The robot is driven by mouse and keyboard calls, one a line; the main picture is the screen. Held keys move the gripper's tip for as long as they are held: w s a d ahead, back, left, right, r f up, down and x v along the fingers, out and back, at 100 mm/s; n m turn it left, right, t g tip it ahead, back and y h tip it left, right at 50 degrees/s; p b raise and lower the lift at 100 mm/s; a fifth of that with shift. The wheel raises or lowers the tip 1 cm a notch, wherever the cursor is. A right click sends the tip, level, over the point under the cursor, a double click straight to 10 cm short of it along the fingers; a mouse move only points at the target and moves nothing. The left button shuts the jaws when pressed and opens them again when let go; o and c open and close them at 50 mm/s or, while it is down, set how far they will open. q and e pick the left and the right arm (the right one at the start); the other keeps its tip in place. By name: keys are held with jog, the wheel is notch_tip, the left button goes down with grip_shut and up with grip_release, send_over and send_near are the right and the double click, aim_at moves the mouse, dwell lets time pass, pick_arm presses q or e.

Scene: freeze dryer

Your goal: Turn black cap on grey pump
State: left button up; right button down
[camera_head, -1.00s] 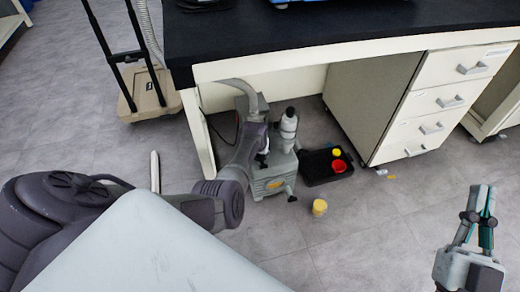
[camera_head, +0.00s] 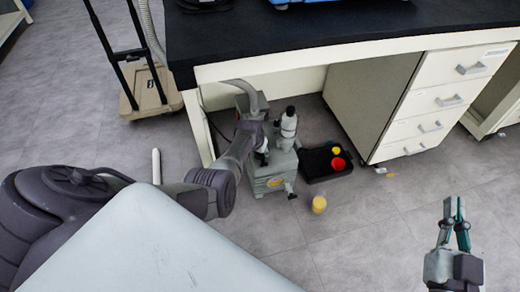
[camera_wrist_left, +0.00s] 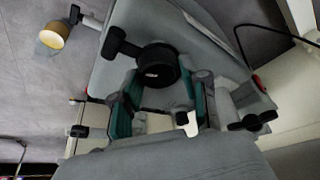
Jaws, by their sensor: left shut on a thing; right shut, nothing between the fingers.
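The grey pump (camera_head: 270,170) stands on the floor under the bench and also fills the middle of the left wrist view (camera_wrist_left: 160,25). Its black cap (camera_wrist_left: 158,65) is a round dark knob between the teal-lined fingers of my left gripper (camera_wrist_left: 160,90), which is shut on it. In the head view my left arm reaches down to the pump from the left and hides the cap and most of the gripper. My right gripper (camera_head: 453,208) is shut and empty, raised over open floor at the right.
A black tray (camera_head: 316,175) with yellow and red items lies right of the pump. A yellow-topped container (camera_head: 319,204) stands in front. The black-topped bench (camera_head: 300,36) hangs above, with a drawer cabinet (camera_head: 430,120) at right.

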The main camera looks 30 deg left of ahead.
pick_arm(q)
jog(key=o, duration=1.1)
jog(key=shift+o, duration=0.2)
jog(key=v, duration=1.2)
